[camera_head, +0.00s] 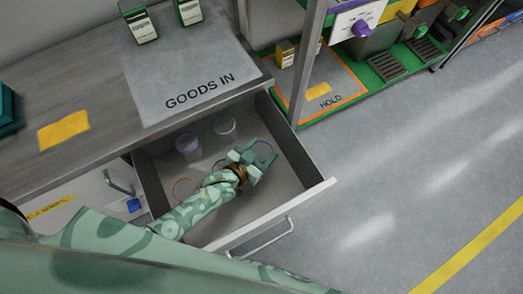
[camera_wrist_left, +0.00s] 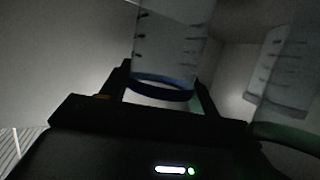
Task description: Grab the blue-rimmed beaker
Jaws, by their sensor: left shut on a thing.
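The blue-rimmed beaker (camera_head: 267,146) is in the open drawer, towards its right side. It is clear, and my left gripper (camera_head: 259,163) covers part of it. In the left wrist view the beaker's blue rim (camera_wrist_left: 160,90) and its clear wall with measuring marks show between the two fingers. My left gripper is shut on this beaker, near the rim. Whether the beaker touches the drawer floor cannot be told. My right gripper is not in view.
The drawer (camera_head: 230,238) also holds a purple-rimmed beaker (camera_head: 188,136), a pale-rimmed beaker (camera_head: 224,117) and an orange-rimmed beaker (camera_head: 174,187). A green-rimmed beaker (camera_wrist_left: 290,136) stands close beside the held one. The counter (camera_head: 105,85) overhangs the drawer's back; open floor lies right.

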